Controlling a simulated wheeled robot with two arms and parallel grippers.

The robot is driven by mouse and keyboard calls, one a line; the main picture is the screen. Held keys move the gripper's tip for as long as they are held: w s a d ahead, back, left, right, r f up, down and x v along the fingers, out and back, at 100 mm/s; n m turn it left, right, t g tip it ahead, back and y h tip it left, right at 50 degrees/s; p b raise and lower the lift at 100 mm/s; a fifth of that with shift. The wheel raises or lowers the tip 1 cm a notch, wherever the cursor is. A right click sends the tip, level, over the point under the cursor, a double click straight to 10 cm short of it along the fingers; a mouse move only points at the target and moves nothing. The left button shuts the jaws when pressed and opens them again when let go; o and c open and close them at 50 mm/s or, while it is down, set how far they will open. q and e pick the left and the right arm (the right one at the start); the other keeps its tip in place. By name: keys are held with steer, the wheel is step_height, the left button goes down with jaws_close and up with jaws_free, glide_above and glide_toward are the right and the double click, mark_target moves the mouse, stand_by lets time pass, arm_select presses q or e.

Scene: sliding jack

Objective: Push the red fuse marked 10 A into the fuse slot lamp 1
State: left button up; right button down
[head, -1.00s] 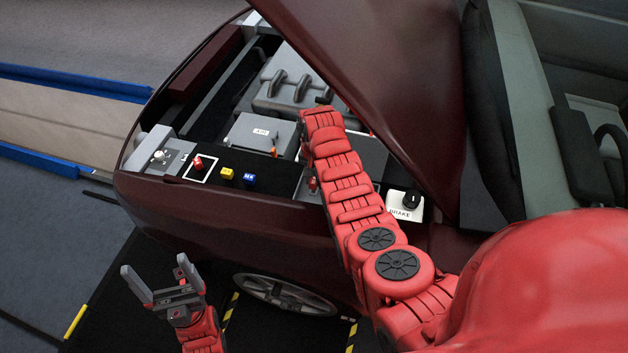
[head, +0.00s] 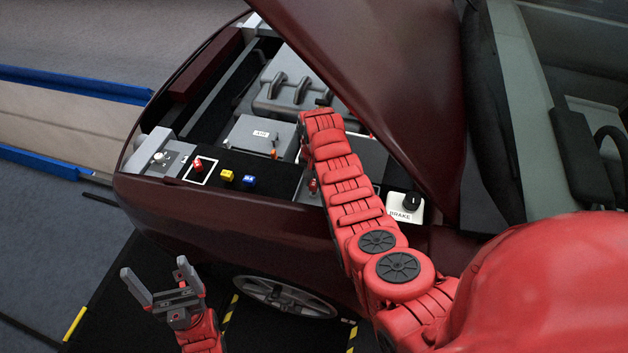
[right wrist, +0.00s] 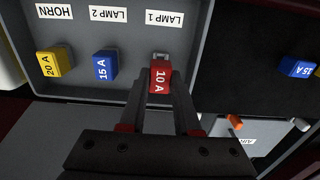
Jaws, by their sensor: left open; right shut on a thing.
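The red fuse marked 10 A (right wrist: 160,77) is between the fingertips of my right gripper (right wrist: 160,82), which is shut on it. It is at the slot under the LAMP 1 label (right wrist: 165,18). A small part of the slot's grey fitting (right wrist: 160,56) shows just beyond the fuse. I cannot tell how deep the fuse sits. In the head view my right arm hides the gripper and this fuse. My left gripper (head: 154,271) is open and empty, low in front of the car.
A blue 15 A fuse (right wrist: 105,66) sits by LAMP 2 and a yellow 20 A fuse (right wrist: 54,62) by HORN. A red piece (head: 198,165), a yellow piece (head: 227,175) and a blue piece (head: 249,181) lie along the car's front edge. The raised hood (head: 375,70) is close to my right arm.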

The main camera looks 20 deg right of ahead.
mark_target(314, 182)
steer(key=shift+f+b, duration=0.85)
steer(key=shift+f, duration=0.3)
stand_by(0.4)
steer(key=c, duration=0.5)
jaws_free()
steer(key=shift+c, duration=0.2)
steer(key=shift+r, duration=0.15)
step_height(314, 182, up, 6)
steer(key=shift+r+b, duration=0.1)
steer(key=shift+b, duration=1)
steer(key=shift+r, duration=0.5)
